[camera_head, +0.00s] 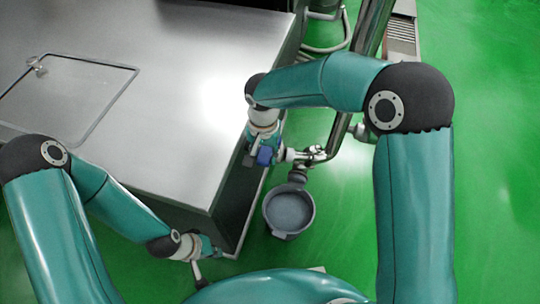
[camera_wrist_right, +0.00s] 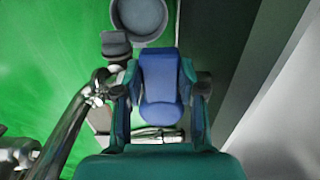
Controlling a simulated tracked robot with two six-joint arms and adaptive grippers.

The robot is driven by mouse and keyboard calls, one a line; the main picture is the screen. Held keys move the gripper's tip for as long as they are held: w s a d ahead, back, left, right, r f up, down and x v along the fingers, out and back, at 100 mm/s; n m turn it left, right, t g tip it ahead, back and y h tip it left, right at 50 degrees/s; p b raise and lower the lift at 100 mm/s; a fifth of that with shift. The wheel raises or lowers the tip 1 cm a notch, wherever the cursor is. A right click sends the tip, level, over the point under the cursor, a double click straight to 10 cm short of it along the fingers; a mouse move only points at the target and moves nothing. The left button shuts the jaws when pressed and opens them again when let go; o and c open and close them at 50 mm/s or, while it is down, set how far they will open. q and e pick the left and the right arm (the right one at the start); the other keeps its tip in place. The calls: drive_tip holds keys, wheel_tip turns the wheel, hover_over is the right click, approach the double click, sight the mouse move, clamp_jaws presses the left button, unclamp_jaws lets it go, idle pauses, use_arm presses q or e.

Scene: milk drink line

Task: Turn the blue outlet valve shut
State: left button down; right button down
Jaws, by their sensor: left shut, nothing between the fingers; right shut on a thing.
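The blue outlet valve handle (camera_head: 265,156) sits beside the edge of the steel tank, near a metal pipe fitting. In the right wrist view the blue handle (camera_wrist_right: 162,78) fills the space between the fingers of my right gripper (camera_wrist_right: 161,95). My right gripper (camera_head: 268,150) is shut on it; its fingers are partly hidden in the head view. My left gripper (camera_head: 208,250) is shut and empty near the tank's front corner, away from the valve.
A round grey container (camera_head: 289,212) is on the green floor below the fitting; it also shows in the wrist view (camera_wrist_right: 142,16). A shiny pipe (camera_head: 340,135) runs close to the valve. The steel tank (camera_head: 185,120) fills the left side. Green floor (camera_head: 350,240) is open at right.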

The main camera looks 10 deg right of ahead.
sight(264, 154)
drive_tip(key=shift+w+r, duration=0.2)
drive_tip(key=shift+w, duration=0.15)
drive_tip(key=c, duration=0.8)
unclamp_jaws()
drive_tip(key=shift+o, duration=0.6)
drive_tip(key=shift+s+f, duration=0.1)
drive_tip(key=shift+f, duration=0.05)
wheel_tip(264, 154, up, 12)
